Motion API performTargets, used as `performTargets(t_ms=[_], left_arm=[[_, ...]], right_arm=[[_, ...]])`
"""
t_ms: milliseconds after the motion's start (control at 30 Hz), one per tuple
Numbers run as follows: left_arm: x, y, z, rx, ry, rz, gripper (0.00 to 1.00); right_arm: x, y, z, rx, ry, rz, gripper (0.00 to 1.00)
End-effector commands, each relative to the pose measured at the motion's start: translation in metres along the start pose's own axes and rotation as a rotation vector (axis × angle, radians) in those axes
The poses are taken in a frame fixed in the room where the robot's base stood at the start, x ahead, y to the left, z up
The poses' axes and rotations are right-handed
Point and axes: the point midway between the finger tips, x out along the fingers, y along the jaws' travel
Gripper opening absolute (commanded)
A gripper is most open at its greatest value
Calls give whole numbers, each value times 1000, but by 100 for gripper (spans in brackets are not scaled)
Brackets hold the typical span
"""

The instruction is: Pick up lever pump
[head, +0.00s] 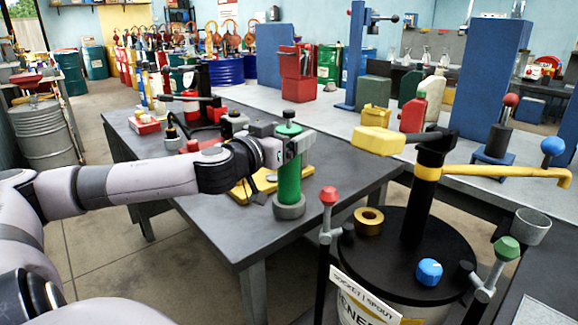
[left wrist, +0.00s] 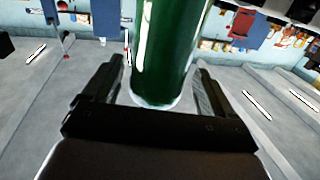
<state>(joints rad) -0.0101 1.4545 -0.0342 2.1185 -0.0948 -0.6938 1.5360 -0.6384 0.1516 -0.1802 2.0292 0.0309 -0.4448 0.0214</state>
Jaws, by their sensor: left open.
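A green upright cylinder (head: 289,180) with a grey round base and a green top stands on the grey table in the head view. My left gripper (head: 293,146) is at its upper part. In the left wrist view the green cylinder (left wrist: 165,45) stands between the two open fingers, with a visible gap on each side. A black pump post (head: 426,185) with a yellow band, a yellow-ended lever and a yellow spout stands upright on a drum at lower right. I cannot tell which of these is the lever pump. My right gripper is not in view.
The drum's black lid (head: 385,255) carries a brass ring (head: 369,220) and a blue knob (head: 429,271). A yellow item (head: 255,183) lies beside the green cylinder. A red-topped rod (head: 327,205) stands before the drum. The grey table (head: 225,230) is clear at its front.

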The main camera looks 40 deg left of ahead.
Motion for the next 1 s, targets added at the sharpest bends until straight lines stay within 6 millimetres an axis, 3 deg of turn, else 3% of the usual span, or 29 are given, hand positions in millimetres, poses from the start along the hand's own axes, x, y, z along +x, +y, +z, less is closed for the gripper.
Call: performTargets(t_ms=[400, 800, 1000], left_arm=[[16, 1, -2, -2, 1, 3, 86], [18, 4, 0, 1, 0, 7, 86], [18, 4, 0, 1, 0, 7, 21]], right_arm=[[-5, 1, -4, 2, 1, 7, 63], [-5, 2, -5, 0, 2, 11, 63], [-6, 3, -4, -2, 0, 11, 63]])
